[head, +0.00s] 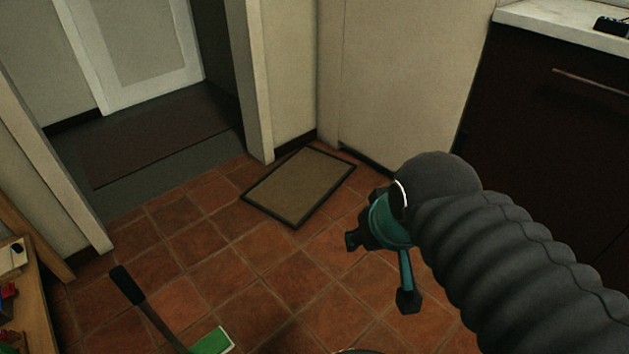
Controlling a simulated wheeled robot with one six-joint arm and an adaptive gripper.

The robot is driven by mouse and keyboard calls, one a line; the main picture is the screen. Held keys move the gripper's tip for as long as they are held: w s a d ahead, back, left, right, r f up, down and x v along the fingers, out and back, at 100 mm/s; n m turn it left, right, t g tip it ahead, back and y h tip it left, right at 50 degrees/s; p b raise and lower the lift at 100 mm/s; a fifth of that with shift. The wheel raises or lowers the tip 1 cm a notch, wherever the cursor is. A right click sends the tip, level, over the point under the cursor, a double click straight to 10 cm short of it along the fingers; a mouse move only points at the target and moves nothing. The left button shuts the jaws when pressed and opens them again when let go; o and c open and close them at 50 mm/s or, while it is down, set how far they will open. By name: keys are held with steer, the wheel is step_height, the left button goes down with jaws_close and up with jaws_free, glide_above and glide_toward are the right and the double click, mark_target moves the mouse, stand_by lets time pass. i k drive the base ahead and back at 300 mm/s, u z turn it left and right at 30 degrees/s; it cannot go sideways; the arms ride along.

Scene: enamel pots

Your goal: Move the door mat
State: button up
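The door mat (300,186) is a tan rectangle with a dark border. It lies flat on the terracotta tiles by the wall corner, right of the doorway. My gripper (380,271) is in front of the mat and to its right in the picture, apart from it. Its two dark-tipped fingers are spread, with nothing seen between them. The whole mat shows.
A darker brown mat (150,143) lies in the doorway recess before a white door (150,45). A dark cabinet (545,120) stands at right. A wooden shelf (35,310) and a dark-handled, green-ended object (212,342) are at lower left. Tiles between are clear.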

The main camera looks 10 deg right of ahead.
mark_target(292, 191)
steer(key=u, duration=0.05)
steer(key=k, duration=0.6)
steer(key=z, duration=0.8)
steer(key=i, duration=1.25)
steer(key=u, duration=0.6)
steer(key=i, duration=0.6)
steer(key=u, duration=0.6)
